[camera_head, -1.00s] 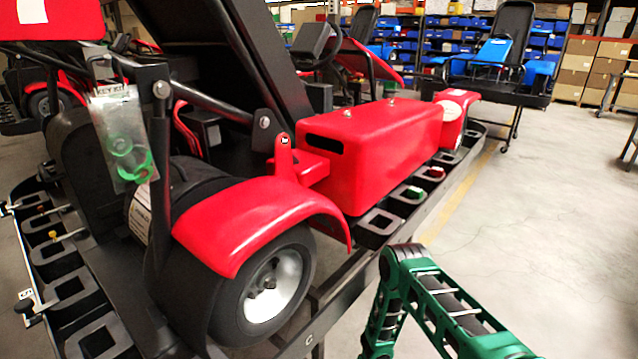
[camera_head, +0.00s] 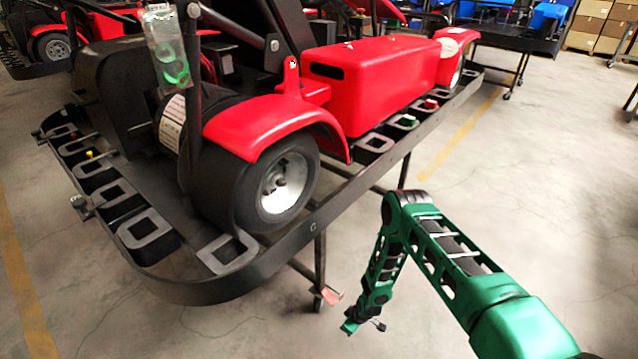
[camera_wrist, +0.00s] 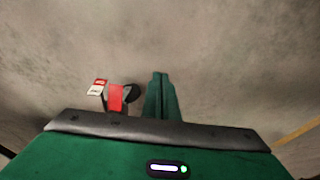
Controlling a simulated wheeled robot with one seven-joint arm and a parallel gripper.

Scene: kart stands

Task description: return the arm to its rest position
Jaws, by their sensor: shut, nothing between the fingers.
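My green arm (camera_head: 455,255) is folded at the lower right of the head view, with its elbow up and its front part hanging down. My gripper (camera_head: 362,324) is at the low end of that part, over the grey floor, right of the kart stand. In the wrist view my gripper (camera_wrist: 160,82) shows as two green fingers pressed together, with nothing between them and bare floor beyond.
The red and black kart (camera_head: 375,85) sits on a black stand (camera_head: 322,222) with a slotted rim. A stand foot with a red pedal (camera_head: 331,297) is near my gripper; it also shows in the wrist view (camera_wrist: 115,97). Floor at right is clear.

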